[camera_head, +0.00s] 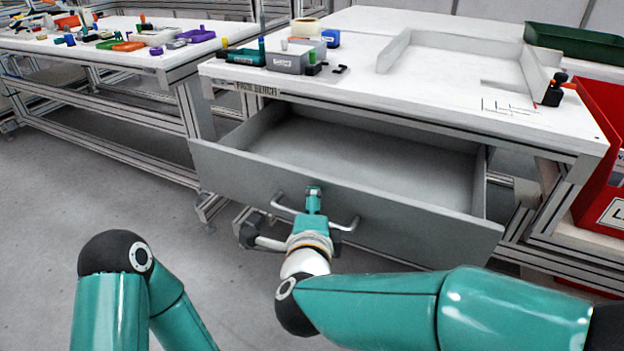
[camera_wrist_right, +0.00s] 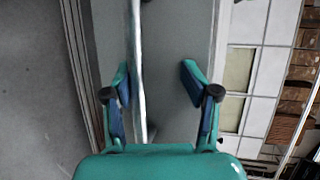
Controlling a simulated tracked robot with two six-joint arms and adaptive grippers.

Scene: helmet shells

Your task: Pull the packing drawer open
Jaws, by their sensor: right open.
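The packing drawer (camera_head: 410,223) stands pulled well out of the white bench, and its grey inside looks empty. Its bar handle (camera_head: 284,208) runs along the drawer front. My right gripper (camera_head: 314,192) is at the middle of this handle. In the right wrist view the handle bar (camera_wrist_right: 136,55) passes between the spread fingers of the right gripper (camera_wrist_right: 157,82). The bar lies close to the left finger, with a clear gap to the right finger. My left arm is folded at the lower left of the head view; its gripper is out of frame.
The bench top (camera_head: 350,65) carries a grey bin (camera_head: 287,62), small parts and a pale tray frame (camera_head: 455,55). A red bin (camera_head: 603,150) stands at the right. A second table (camera_head: 90,55) with coloured parts is at the left. The floor left of the drawer is clear.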

